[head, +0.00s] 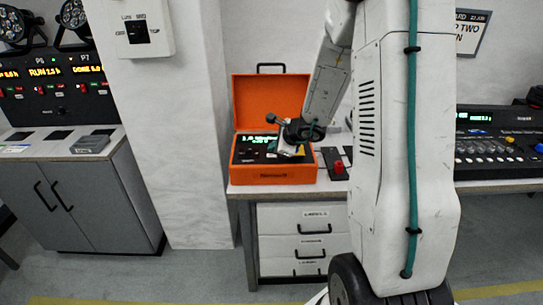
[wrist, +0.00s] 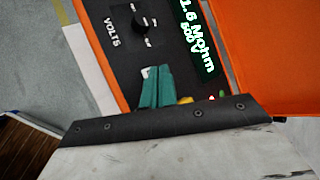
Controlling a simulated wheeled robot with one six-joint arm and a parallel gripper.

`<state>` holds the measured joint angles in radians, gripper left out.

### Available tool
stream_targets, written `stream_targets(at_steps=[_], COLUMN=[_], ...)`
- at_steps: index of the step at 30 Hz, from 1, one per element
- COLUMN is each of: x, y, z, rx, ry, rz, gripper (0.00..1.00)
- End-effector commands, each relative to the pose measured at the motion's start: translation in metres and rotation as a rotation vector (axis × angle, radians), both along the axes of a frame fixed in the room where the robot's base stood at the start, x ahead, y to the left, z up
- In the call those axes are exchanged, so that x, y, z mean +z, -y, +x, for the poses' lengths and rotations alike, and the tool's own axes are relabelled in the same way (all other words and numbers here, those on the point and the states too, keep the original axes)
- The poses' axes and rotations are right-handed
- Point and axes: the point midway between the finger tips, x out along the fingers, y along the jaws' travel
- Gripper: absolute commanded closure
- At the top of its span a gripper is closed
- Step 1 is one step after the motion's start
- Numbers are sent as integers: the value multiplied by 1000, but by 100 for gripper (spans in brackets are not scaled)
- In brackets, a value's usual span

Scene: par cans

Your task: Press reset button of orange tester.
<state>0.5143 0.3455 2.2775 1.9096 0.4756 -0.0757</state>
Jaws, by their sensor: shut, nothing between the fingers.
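The orange tester (head: 273,171) stands on a bench in the head view with its lid (head: 268,98) raised. Its black panel shows in the wrist view with a VOLTS knob (wrist: 140,25) and a lit green display (wrist: 197,35) reading 1.6 Mohm, 500 V. My gripper (head: 290,152) is over the panel in the head view. In the wrist view its teal fingers (wrist: 155,72) are shut and empty, close over the panel below the knob. A small white part shows beside the fingertips and a yellow part (wrist: 185,100) behind them. I cannot make out a reset label or tell whether the fingertips touch anything.
A black box with a red part (head: 338,168) sits right of the tester. A mixing console (head: 495,150) stands farther right, partly behind my arm. A white wall pillar (head: 175,130) is left of the bench. Drawers (head: 300,225) are below the tester.

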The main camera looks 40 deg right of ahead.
Motion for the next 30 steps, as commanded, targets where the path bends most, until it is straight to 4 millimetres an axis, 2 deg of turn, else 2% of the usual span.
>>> stream_targets(at_steps=[30], x=[-11], y=[1], z=[0], rx=[1], ry=[-1], rz=[0], gripper=[100])
